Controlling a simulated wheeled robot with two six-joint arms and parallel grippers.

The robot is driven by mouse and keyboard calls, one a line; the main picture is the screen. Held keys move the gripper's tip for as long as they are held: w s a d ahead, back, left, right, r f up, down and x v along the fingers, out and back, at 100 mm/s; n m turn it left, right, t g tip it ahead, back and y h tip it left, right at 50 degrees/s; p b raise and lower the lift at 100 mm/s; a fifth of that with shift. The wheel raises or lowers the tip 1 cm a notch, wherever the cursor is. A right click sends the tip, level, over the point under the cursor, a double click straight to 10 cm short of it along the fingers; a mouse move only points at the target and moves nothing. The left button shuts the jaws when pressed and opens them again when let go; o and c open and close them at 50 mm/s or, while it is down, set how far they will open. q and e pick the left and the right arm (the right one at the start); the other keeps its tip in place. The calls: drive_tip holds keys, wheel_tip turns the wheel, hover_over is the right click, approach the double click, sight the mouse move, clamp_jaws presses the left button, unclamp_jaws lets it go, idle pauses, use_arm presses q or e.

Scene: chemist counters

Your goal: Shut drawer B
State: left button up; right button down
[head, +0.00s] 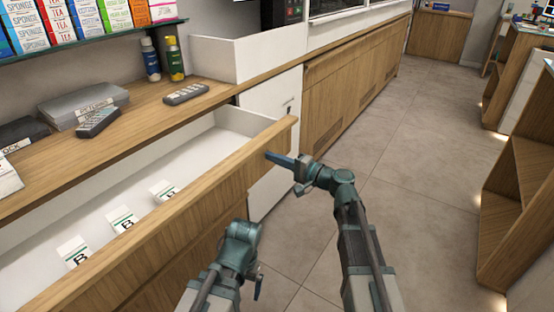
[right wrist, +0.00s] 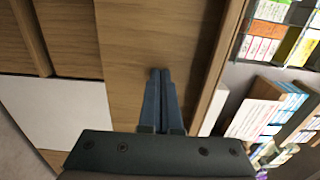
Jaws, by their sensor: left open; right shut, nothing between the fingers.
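Drawer B (head: 205,185) stands open below the wooden counter. Its wooden front is pulled out and its white inside shows, holding several small white boxes (head: 122,218) marked B. My right gripper (head: 270,155) is shut and empty, its fingertips at the outer face of the drawer front near the far end. In the right wrist view the shut fingers (right wrist: 160,75) point at the wooden front (right wrist: 150,35); I cannot tell if they touch it. My left gripper (head: 258,289) is lower, in front of the drawer and apart from it, and its fingers show only small.
The counter top (head: 150,108) above the drawer carries a grey box (head: 84,103), a dark remote-like device (head: 186,94) and two bottles (head: 174,58). A white cabinet (head: 270,95) stands beyond. The tiled floor (head: 410,160) to the right is clear up to wooden shelves (head: 515,200).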

drive_tip(key=shift+a, duration=0.1)
drive_tip(key=x, duration=2.4)
drive_tip(key=shift+w, duration=0.1)
drive_tip(key=shift+w+a+r, duration=0.1)
drive_tip(key=shift+w+a, duration=0.05)
drive_tip(key=shift+w, duration=0.05)
drive_tip(key=shift+w+a, duration=0.1)
drive_tip(key=shift+w, duration=0.05)
